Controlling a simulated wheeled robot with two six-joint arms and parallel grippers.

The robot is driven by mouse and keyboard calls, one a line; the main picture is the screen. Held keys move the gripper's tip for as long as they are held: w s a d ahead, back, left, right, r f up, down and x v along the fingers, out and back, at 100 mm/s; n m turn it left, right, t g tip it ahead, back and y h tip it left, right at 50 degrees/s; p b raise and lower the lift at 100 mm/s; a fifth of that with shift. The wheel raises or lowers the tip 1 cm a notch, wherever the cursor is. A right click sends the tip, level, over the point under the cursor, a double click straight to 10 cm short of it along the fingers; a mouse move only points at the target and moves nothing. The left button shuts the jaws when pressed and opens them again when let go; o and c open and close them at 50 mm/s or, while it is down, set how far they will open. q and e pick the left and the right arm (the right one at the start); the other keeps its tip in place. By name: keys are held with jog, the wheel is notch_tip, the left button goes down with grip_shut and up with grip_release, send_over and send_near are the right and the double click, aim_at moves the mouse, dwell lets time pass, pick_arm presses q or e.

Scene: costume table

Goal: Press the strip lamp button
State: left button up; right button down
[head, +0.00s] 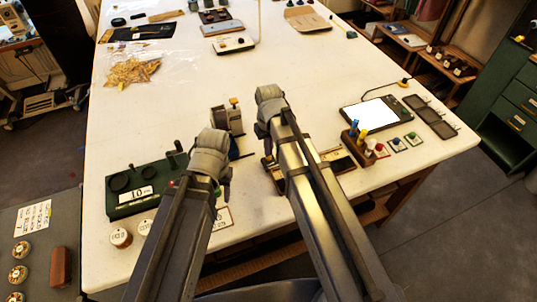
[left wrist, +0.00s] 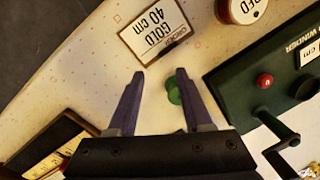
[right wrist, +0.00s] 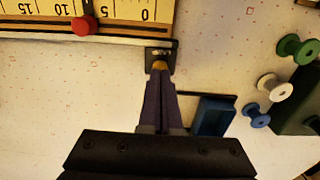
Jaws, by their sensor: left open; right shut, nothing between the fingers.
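No part in view is clearly marked as the strip lamp button. My right gripper (head: 278,180) is shut and empty, pointing down beside the ruler board. In the right wrist view its fingertips (right wrist: 160,76) are at a small brass-coloured piece (right wrist: 160,64) on a dark plate (right wrist: 153,53) by the ruler's zero end. I cannot tell whether they touch it. My left gripper (head: 225,186) is open above the table's front part. In the left wrist view a small green piece (left wrist: 174,92) shows between its fingers (left wrist: 155,85), beyond the tips' grasp as far as I can tell.
The green winder (head: 145,188) with a red button (left wrist: 265,81) stands left of my left gripper. The ruler board (right wrist: 90,18) has a red slider (right wrist: 83,26). A lit white pad (head: 376,111) lies right. Several spools (right wrist: 275,88) stand near.

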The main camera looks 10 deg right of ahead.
jog(key=shift+r+p, duration=2.5)
jog(key=shift+r, duration=0.25)
pick_arm(q)
notch_tip(320, 180, up, 5)
jog(key=shift+r, duration=0.2)
pick_arm(e)
jog(key=shift+s+f, duration=0.15)
pick_arm(q)
notch_tip(320, 180, down, 5)
jog(key=b, duration=0.5)
pick_arm(e)
jog(key=shift+n+h, duration=0.6)
jog(key=shift+n, duration=0.2)
jog(key=s+a+f, duration=0.1)
jog(key=s, duration=0.3)
jog(key=s+a+f, duration=0.2)
jog(key=s, duration=0.2)
jog(key=s+a+f, duration=0.1)
jog(key=s+a, duration=0.1)
jog(key=s, duration=0.3)
jog(key=shift+a+f, duration=0.15)
jog(key=shift+f, duration=0.25)
pick_arm(q)
jog(key=shift+f, duration=0.1)
pick_arm(e)
jog(key=shift+s, duration=0.35)
jog(key=shift+w+a, duration=0.1)
